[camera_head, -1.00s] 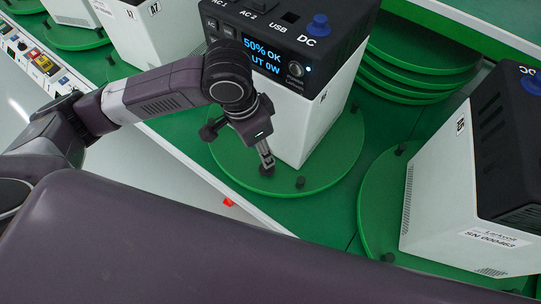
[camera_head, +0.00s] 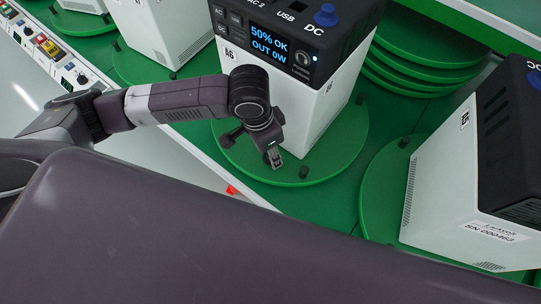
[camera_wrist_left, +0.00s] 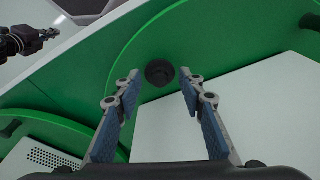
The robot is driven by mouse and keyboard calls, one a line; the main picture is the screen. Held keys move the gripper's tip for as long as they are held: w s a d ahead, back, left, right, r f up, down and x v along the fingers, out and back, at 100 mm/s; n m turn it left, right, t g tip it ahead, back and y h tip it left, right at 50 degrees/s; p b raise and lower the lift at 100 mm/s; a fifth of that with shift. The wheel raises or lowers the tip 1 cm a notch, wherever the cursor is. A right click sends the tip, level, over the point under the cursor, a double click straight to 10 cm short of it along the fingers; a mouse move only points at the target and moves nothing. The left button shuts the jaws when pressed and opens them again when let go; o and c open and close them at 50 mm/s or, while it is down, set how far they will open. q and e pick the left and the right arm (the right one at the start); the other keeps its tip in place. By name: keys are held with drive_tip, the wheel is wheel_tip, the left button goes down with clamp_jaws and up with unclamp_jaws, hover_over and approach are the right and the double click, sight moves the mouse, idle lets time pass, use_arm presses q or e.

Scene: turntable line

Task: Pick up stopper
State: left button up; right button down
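My left gripper (camera_head: 274,160) points down at the near edge of a green turntable (camera_head: 340,160), beside a white and black power unit (camera_head: 343,82). In the left wrist view the gripper (camera_wrist_left: 158,74) is open and empty. A round black stopper (camera_wrist_left: 160,74) on the green disc shows between its fingertips, with a gap on both sides. I cannot tell the height of the tips above it.
A second power unit (camera_head: 463,168) stands on a turntable at the right. More units stand at the upper left. Several green discs are stacked (camera_head: 405,72) behind. A dark jointed mechanism (camera_wrist_left: 28,40), perhaps my right gripper, shows at the wrist view's upper left.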

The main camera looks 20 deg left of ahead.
use_arm(q)
drive_tip(key=c, duration=0.8)
drive_tip(key=shift+c, duration=0.2)
drive_tip(key=shift+r, duration=0.1)
wheel_tip(320, 180, up, 28)
drive_tip(key=p, duration=0.1)
